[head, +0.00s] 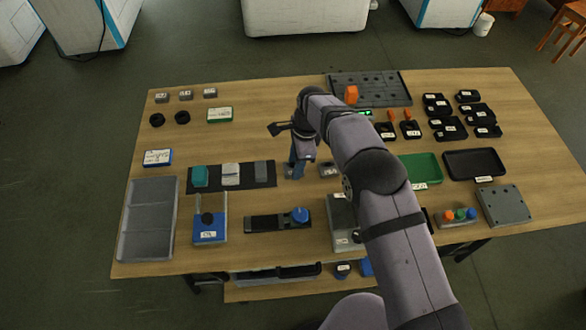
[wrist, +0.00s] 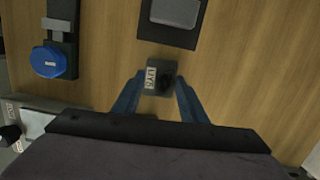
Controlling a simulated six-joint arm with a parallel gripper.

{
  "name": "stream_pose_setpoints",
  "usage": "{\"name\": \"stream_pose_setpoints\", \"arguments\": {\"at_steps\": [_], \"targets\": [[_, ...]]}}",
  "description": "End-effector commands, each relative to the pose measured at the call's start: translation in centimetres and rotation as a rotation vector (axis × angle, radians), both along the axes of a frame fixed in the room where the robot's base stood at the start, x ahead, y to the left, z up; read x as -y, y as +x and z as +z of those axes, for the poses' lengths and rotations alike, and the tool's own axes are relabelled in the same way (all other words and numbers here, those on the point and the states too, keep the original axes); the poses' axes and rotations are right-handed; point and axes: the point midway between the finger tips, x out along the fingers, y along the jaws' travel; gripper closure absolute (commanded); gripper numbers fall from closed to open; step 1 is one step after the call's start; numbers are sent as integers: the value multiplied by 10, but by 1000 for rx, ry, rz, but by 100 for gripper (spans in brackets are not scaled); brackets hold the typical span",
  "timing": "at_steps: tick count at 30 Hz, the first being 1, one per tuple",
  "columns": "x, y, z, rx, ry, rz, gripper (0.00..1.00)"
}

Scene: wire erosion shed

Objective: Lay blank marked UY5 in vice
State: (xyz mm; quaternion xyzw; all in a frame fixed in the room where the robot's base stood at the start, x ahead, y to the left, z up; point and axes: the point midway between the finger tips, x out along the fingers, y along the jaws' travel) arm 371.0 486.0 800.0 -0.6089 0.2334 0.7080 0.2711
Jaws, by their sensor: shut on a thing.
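My gripper (wrist: 161,82) has blue fingers shut on a small dark grey block, the blank (wrist: 161,88), with a white label that seems to read UY5. It has a dark round spot beside the label. In the head view my gripper (head: 295,172) points down at the middle of the table, and the blank (head: 290,172) is partly hidden by it. Whether the blank touches the table is hard to tell. A long black fixture with a blue knob (head: 300,215), probably the vice (head: 264,223), lies in front; its knob also shows in the wrist view (wrist: 48,62).
Another small grey block (head: 327,170) is just right of my gripper. A black mat (head: 183,187) with teal, white and grey blocks lies left. A grey machine box (head: 342,212) stands in front, partly behind my arm. A grey tray (head: 148,220) is far left.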

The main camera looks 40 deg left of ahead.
Motion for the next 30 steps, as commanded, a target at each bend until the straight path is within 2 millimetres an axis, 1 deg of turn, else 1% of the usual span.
{"name": "stream_pose_setpoints", "arguments": {"at_steps": [8, 30], "targets": [[-1, 1, 10, 1, 3, 0, 97], [-1, 1, 49, 1, 3, 0, 97]]}}
